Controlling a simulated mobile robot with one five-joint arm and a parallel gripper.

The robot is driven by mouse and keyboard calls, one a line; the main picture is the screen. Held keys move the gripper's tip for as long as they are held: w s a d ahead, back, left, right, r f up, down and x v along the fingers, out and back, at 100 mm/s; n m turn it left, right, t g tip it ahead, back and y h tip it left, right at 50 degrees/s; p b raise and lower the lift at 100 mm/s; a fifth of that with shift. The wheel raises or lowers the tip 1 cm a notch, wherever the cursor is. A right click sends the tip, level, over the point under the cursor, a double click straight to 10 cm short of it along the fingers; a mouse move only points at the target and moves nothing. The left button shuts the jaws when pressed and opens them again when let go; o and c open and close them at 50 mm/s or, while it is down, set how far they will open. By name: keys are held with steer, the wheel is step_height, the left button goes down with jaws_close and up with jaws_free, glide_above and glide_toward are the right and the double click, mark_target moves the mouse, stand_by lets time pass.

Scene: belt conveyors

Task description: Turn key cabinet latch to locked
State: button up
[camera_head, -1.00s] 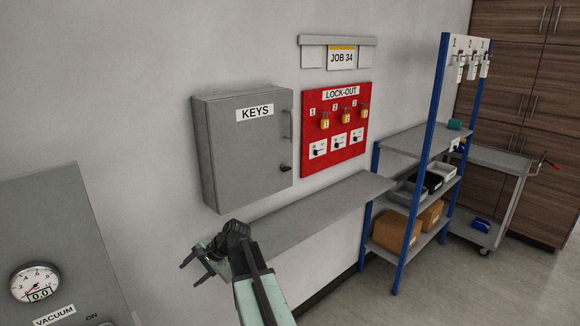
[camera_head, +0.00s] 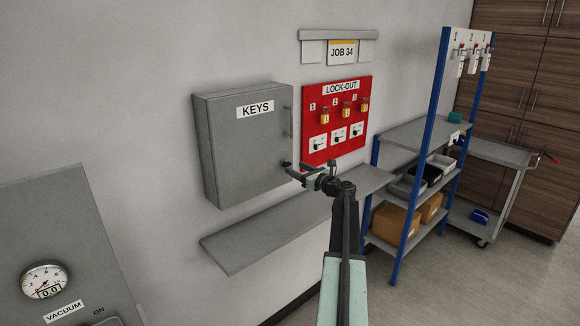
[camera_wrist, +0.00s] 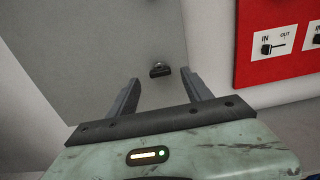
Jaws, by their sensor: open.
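The grey key cabinet (camera_head: 243,148), labelled KEYS, hangs on the wall with its door closed. Its dark latch (camera_wrist: 160,70) shows in the wrist view near the lower right of the door, just beyond and between my two fingertips. In the head view the latch (camera_head: 286,164) is partly hidden by my gripper. My gripper (camera_head: 295,170) is open and empty in front of the door's lower right corner. In the wrist view both fingers of my gripper (camera_wrist: 162,84) are spread, with a gap to the latch. I cannot tell the latch's setting.
The red LOCK-OUT board (camera_head: 348,97) with padlocks and small switches is close on the right. A grey shelf (camera_head: 235,246) runs below the cabinet. A blue-posted rack (camera_head: 432,130) stands further right; a vacuum gauge panel (camera_head: 45,225) is at lower left.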

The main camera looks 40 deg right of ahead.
mark_target(288, 165)
steer(key=w, duration=0.5)
steer(key=shift+d, duration=0.2)
jaws_close()
steer(key=shift+n, duration=0.3)
steer(key=n, duration=0.3)
steer(key=shift+a+n, duration=0.1)
steer(key=shift+n, duration=0.2)
steer(key=n, duration=0.4)
steer(key=shift+a+f+n, duration=0.1)
steer(key=shift+n, duration=0.2)
steer(key=shift+a+f+n, duration=0.1)
steer(key=shift+f+n, duration=0.05)
steer(key=shift+n, duration=4.35)
